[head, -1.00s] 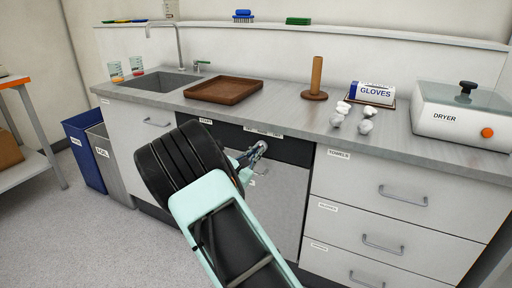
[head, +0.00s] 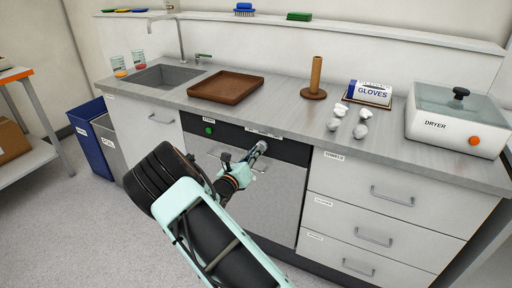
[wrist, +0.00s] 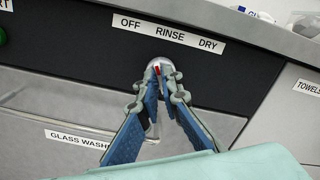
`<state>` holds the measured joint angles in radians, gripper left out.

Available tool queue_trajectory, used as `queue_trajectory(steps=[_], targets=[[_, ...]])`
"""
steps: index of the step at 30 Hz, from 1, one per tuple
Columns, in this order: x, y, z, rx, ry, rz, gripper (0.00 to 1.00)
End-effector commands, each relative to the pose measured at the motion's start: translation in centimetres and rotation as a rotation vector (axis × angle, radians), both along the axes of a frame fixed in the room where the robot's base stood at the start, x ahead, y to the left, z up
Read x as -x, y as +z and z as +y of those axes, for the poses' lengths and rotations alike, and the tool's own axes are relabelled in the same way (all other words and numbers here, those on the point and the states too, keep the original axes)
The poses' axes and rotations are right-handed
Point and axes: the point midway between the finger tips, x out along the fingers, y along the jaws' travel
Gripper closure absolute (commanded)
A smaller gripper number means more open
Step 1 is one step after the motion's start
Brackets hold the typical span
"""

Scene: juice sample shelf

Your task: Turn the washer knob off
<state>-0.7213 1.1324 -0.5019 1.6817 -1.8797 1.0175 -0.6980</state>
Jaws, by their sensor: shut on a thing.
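The glass washer (head: 285,196) has a grey door under a black control panel. Its round silver knob (wrist: 168,68) sits below a white label (wrist: 170,30) reading OFF, RINSE, DRY. A red mark on the knob points up, roughly toward RINSE; its exact setting is hard to tell. My gripper (wrist: 160,76) has its blue fingers closed on the knob, one on each side, partly hiding it. In the head view my gripper (head: 256,150) reaches the panel from the lower left.
A green start button (head: 208,129) is left on the panel. The door handle (wrist: 75,120) runs below the knob. Above, the counter holds a brown tray (head: 226,98), a wooden post (head: 315,78), a glove box (head: 370,93) and a dryer (head: 455,128). Drawers (head: 378,190) stand right.

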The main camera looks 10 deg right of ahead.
Motion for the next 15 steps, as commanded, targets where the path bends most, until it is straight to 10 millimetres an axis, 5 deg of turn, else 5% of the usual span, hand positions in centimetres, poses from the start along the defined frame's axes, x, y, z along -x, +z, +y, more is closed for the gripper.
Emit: queue_trajectory(steps=[15], targets=[[0.04,-0.17,0.07,0.094,0.0,0.071,1.0]])
